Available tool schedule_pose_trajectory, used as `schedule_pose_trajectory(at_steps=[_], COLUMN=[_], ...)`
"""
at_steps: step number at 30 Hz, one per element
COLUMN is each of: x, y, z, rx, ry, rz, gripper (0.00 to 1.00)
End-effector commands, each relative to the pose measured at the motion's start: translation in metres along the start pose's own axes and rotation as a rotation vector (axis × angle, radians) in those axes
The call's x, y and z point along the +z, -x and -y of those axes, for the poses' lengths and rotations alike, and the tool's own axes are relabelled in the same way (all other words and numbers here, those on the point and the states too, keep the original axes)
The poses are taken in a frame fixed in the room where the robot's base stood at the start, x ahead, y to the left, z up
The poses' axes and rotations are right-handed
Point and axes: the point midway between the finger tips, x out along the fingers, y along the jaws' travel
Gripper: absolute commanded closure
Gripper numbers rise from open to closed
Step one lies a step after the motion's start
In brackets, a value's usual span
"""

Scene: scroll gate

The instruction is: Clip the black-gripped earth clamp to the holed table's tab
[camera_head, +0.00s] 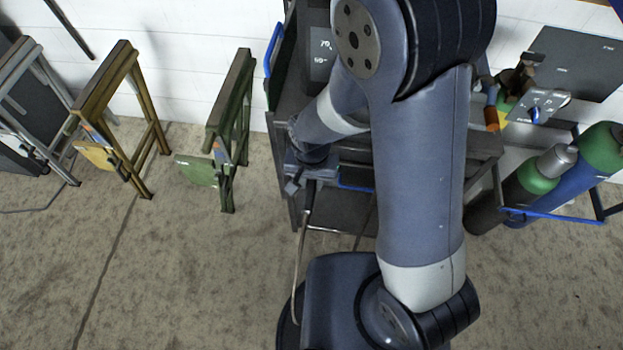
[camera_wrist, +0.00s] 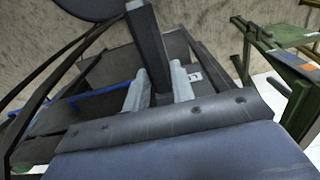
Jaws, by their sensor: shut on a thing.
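My gripper (camera_head: 310,172) is in front of the dark cart, with the arm covering part of the view. In the wrist view its two pale fingers (camera_wrist: 158,88) are shut on a black bar-like handle (camera_wrist: 148,45), which looks like the black-gripped earth clamp; its jaw is not clear. A cable hangs below the gripper in the head view. Three folding tables stand at the left: grey (camera_head: 22,95), yellow-brown (camera_head: 122,70) with a yellow tab (camera_head: 97,157), and green (camera_head: 236,90) with a green tab (camera_head: 196,170). I cannot make out which has holes. The held handle is apart from these tabs.
The dark cart (camera_head: 345,212) stands behind my gripper. Gas cylinders (camera_head: 595,160) stand at the right behind a blue rail. In the wrist view the green table (camera_wrist: 262,45) is at the upper right. Bare concrete floor (camera_head: 170,270) lies open at the front left.

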Motion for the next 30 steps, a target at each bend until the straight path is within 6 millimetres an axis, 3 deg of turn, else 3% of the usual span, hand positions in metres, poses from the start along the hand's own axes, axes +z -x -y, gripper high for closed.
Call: schedule_pose_trajectory(at_steps=[3,30], x=[-0.0002,0.0058], y=[0.0002,0.0002], z=[0.0001,0.0002], rx=[0.000,0.001], ry=[0.000,0.001], rz=[0.000,0.002], gripper=[1.00,1.00])
